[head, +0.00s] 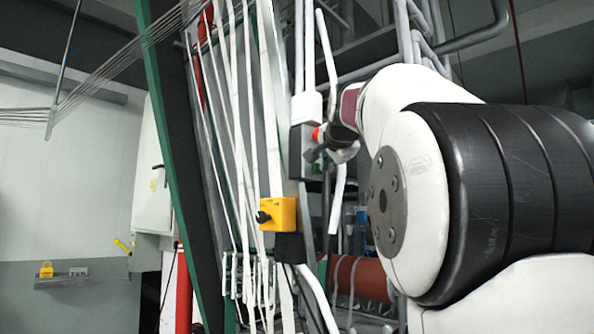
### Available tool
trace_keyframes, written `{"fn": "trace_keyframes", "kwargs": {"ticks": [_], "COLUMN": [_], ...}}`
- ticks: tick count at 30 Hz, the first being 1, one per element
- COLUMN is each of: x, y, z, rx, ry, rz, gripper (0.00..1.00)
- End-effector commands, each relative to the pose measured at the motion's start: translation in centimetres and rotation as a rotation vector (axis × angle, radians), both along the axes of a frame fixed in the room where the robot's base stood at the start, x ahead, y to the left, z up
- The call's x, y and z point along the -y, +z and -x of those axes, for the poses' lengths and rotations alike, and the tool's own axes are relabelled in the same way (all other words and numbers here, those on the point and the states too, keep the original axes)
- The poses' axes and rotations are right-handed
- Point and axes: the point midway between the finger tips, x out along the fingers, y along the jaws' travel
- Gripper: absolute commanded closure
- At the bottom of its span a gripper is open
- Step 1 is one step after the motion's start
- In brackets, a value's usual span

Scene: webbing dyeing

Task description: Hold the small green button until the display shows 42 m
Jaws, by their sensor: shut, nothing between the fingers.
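A grey control box (301,152) stands upright on the machine frame near the middle, with a red-orange button (317,134) on its right side. My gripper (318,155) is shut and empty, right at the box's right side and just below the red-orange button. The fingers cover part of the box face. I cannot make out the small green button clearly, and I cannot tell whether the fingertips touch it. No readable display shows, so I cannot read a metre figure.
A yellow box (283,211) with a black knob is mounted below the control box. White webbing strips (243,140) hang at its left, beside a green-edged frame (167,150). A small wall shelf (62,282) holds a yellow padlock (46,269). A red-brown roller (362,277) lies below.

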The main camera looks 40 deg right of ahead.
Motion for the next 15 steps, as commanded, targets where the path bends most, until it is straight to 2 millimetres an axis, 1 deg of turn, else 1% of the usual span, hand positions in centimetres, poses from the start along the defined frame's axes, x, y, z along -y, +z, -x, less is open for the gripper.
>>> {"fn": "trace_keyframes", "kwargs": {"ticks": [15], "x": [-0.02], "y": [-0.07], "z": [-0.62], "rx": [0.0], "ry": [0.0], "rz": [-0.002], "gripper": [1.0]}}
